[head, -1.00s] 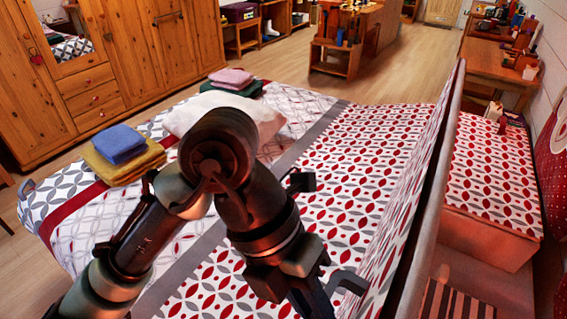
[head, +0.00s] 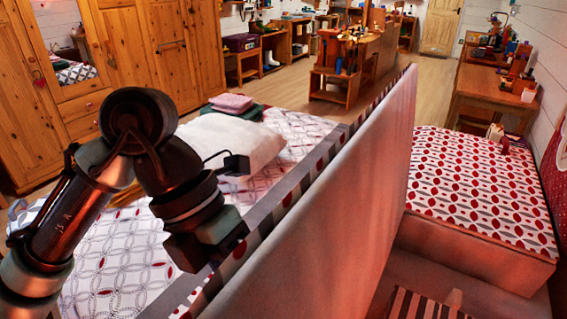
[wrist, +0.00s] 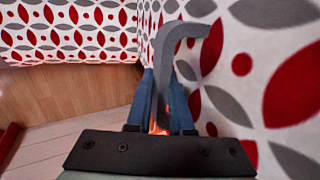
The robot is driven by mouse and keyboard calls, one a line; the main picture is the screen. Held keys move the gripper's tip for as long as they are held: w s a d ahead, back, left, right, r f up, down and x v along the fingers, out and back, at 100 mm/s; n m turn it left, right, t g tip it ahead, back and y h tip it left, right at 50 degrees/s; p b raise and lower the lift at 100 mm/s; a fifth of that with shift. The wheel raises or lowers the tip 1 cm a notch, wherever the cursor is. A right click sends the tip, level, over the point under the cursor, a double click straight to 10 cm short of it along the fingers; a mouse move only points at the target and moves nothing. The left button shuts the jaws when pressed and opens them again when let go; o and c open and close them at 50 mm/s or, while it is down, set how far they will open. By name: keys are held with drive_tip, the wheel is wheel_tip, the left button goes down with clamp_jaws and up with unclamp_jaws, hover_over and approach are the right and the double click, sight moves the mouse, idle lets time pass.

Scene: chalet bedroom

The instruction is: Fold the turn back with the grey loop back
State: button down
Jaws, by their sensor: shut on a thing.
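The turn back (head: 335,190) is a stiff panel standing steeply raised over the bed (head: 130,250). Its plain pale underside faces me in the head view. Its white face with red and grey leaf shapes fills the right of the wrist view (wrist: 285,70). The grey loop (wrist: 172,55) is a bent hook-like bar in front of that face. My gripper (wrist: 163,105) has its blue fingers shut on the lower part of the loop. In the head view the fingers are hidden behind the panel; only my wrist shows at its left side.
A white pillow (head: 222,143) and folded pink (head: 231,102) and green (head: 238,111) cloths lie on the bed beyond my arm. A box with a patterned top (head: 480,190) stands right of the panel. A striped mat (head: 425,304) lies at bottom right.

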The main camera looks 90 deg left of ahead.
drive_tip(key=shift+s+a+f, duration=0.2)
drive_tip(key=shift+s+a, duration=0.05)
drive_tip(key=shift+s, duration=0.15)
drive_tip(key=shift+s+a+f, duration=0.15)
drive_tip(key=shift+s+a, duration=0.05)
drive_tip(key=shift+s, duration=0.2)
drive_tip(key=s+a+f+b, duration=0.4)
drive_tip(key=s, duration=0.2)
drive_tip(key=shift+s+a+b, duration=0.2)
drive_tip(key=shift+a+b, duration=0.1)
drive_tip(key=shift+b, duration=0.05)
drive_tip(key=shift+c, duration=2)
unclamp_jaws()
drive_tip(key=shift+r, duration=0.1)
